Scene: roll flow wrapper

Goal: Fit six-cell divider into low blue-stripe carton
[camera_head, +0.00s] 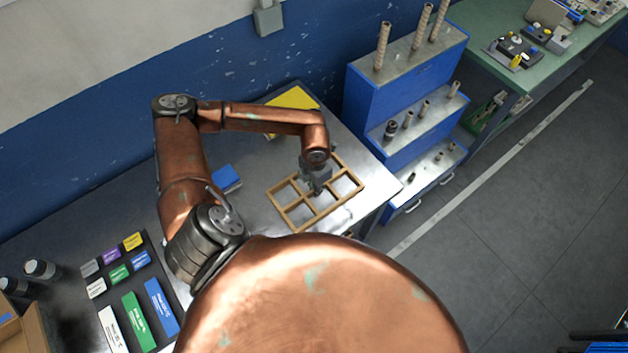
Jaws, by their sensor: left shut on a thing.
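The tan six-cell divider (282,209) is at the right part of the metal table, with its open cells facing up. My left gripper (317,190) reaches down from above and is shut on the divider near its middle. The fingers hide part of the inner walls. I cannot tell whether the divider touches the table or is slightly above it. A brown carton (37,330) is cut off at the lower left edge, with a bit of blue beside it. I cannot tell whether it is the low blue-stripe carton. My right gripper is not in view.
A blue block (226,178) and a yellow item (296,98) lie on the table (255,225). A dark tray (150,245) of coloured blocks is at left, near dark cylinders (40,269). A blue stepped rack (372,103) with rolls stands beyond the right edge.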

